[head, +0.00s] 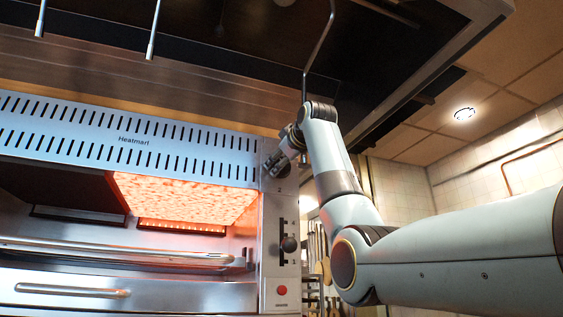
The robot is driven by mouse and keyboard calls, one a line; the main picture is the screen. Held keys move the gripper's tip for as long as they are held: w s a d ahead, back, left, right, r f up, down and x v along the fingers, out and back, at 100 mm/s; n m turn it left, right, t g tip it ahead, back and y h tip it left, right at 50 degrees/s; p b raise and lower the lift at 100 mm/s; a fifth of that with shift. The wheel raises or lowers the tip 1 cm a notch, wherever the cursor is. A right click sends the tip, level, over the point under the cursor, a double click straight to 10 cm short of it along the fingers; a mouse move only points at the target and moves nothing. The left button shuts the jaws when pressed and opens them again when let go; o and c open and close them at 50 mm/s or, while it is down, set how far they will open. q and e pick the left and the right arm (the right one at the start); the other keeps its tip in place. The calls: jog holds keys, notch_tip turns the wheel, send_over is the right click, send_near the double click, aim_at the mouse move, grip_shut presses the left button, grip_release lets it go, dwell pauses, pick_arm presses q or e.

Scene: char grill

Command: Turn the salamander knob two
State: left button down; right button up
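The salamander (130,142) is a steel unit marked "Heatmarl" with a glowing orange heating element on its underside. Its control panel (270,215) runs down the right side and has a small "2" near the top. Just above the "2", my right gripper (275,162) is at the panel with its fingers pointing left and down. The gripper covers this spot, so knob two is hidden or cannot be told apart from the fingers. Whether the fingers are open or closed around it is not clear. My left gripper is out of view.
A black ball-ended lever (289,244) sits in a slot lower on the panel, with a red button (282,290) below it. A dark hood (250,35) hangs overhead. A rack (110,254) lies under the glowing element.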

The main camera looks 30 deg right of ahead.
jog(key=shift+m, duration=0.3)
jog(key=shift+d+r+m+b, duration=0.1)
jog(key=shift+m+b, duration=0.1)
jog(key=shift+m, duration=1.15)
jog(key=shift+d+f+m+b, duration=0.1)
jog(key=shift+m+b, duration=0.15)
jog(key=shift+m, duration=1.05)
jog(key=shift+d+r+m+b, duration=0.1)
jog(key=shift+m+b, duration=0.1)
jog(key=shift+m, duration=1.15)
jog(key=o, duration=1.1)
jog(key=shift+s, duration=0.1)
jog(key=v, duration=1.2)
